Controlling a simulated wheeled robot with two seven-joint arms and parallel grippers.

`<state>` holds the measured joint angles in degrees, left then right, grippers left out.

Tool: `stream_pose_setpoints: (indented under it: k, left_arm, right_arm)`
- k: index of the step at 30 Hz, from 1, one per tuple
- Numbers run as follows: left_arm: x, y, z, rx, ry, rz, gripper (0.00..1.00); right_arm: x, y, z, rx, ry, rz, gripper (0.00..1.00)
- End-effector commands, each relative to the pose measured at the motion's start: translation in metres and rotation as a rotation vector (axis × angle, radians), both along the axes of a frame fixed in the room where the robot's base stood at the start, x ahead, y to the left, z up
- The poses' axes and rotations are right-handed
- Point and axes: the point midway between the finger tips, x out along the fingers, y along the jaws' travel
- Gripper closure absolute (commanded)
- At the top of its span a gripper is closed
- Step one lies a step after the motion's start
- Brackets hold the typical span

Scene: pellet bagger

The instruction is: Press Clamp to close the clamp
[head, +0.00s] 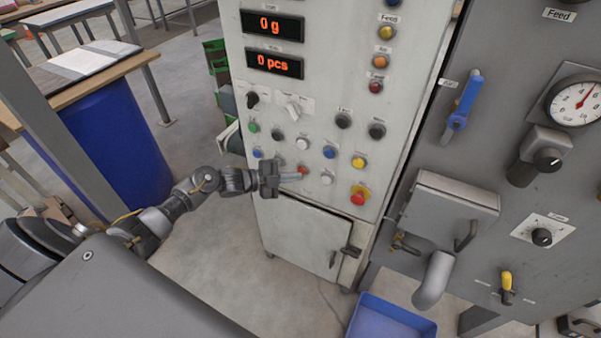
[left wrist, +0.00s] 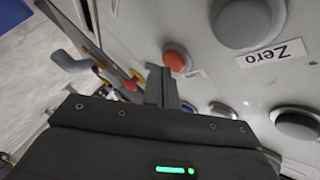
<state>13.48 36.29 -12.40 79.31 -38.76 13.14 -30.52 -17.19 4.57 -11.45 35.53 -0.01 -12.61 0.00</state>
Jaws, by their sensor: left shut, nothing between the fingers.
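The grey control panel (head: 320,85) carries several coloured push buttons. I cannot read which one is labelled Clamp. My left gripper (head: 292,177) is shut and empty, with its fingertips in front of the panel near a red button (head: 303,170). In the left wrist view the shut fingers (left wrist: 161,86) point toward the panel, close to a red-orange button (left wrist: 177,58). I cannot tell whether they touch anything. A pale button (left wrist: 248,22) beside it has a label reading Zero. The clamp itself is not clearly identifiable. My right gripper is not in view.
A blue button (head: 329,152), a yellow button (head: 358,162) and a red stop button (head: 360,196) sit right of my gripper. Displays (head: 273,25) above read 0 g and 0 pcs. A metal spout (head: 434,280) hangs over a blue bin (head: 390,318). A blue barrel (head: 120,140) stands left.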

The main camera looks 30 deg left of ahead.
Motion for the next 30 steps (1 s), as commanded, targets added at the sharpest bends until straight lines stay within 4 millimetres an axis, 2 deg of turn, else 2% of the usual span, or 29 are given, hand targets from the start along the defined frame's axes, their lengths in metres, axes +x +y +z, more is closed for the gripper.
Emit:
stream_pose_setpoints:
  k: [20, 30]
  left_arm:
    - [0.0066, 0.0001, -0.0004, 0.000, 0.000, 0.000, 1.00]
    - [-0.0006, 0.0001, 0.0008, 0.000, 0.001, 0.000, 1.00]
  right_arm:
    - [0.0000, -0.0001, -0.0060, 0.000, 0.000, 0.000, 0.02]
    - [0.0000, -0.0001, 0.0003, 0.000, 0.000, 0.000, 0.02]
